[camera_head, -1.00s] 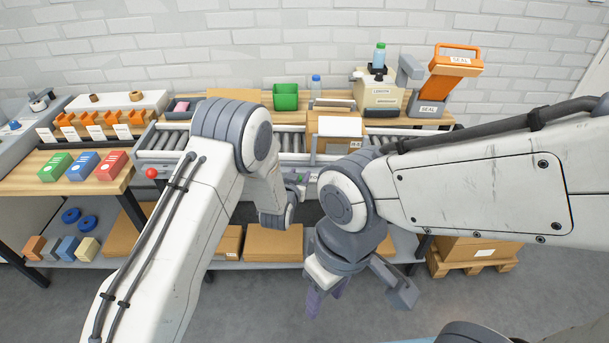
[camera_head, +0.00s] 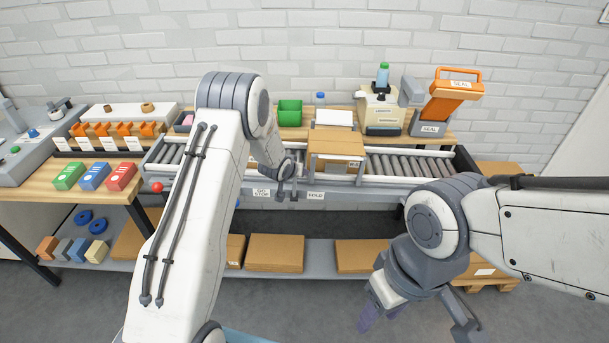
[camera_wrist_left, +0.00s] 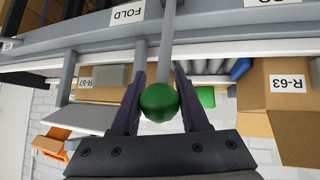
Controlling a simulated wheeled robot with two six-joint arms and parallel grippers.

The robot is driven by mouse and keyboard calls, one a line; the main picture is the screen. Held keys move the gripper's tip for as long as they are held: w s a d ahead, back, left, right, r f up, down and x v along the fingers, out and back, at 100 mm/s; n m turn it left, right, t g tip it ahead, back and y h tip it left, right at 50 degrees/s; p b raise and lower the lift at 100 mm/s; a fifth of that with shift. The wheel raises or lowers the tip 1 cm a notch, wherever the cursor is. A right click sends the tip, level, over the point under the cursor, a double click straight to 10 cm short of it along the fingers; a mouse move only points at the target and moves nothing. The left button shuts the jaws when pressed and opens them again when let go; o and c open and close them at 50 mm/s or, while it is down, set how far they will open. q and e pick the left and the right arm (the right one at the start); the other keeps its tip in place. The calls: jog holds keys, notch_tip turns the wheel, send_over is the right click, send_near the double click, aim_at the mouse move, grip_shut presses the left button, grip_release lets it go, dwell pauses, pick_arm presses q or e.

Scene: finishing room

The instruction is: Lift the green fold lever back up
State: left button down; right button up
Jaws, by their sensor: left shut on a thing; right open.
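The fold lever shows in the left wrist view as a grey rod (camera_wrist_left: 168,45) with a round green knob (camera_wrist_left: 159,102). My left gripper (camera_wrist_left: 160,105) has its two dark fingers on either side of the knob and is shut on it. In the head view my left gripper (camera_head: 286,188) is at the conveyor's front edge, by the FOLD label (camera_head: 315,195); the knob cannot be made out there. The FOLD label also shows in the left wrist view (camera_wrist_left: 127,14). My right gripper (camera_head: 417,322) is open and empty, low in front of the bench.
A green bin (camera_head: 290,113) and an orange sealer (camera_head: 447,100) stand behind the conveyor. Flat cartons (camera_head: 275,252) lie on the lower shelf. The floor in front is clear.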

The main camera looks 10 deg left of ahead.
pick_arm(q)
jog(key=shift+w+f, duration=0.1)
jog(key=shift+f, duration=0.2)
jog(key=c, duration=0.8)
grip_release()
jog(key=shift+c, duration=0.2)
jog(key=o, duration=0.4)
jog(key=b+v, duration=0.1)
jog(key=v, duration=0.9)
jog(key=shift+r+b, duration=0.25)
jog(key=shift+b, duration=0.05)
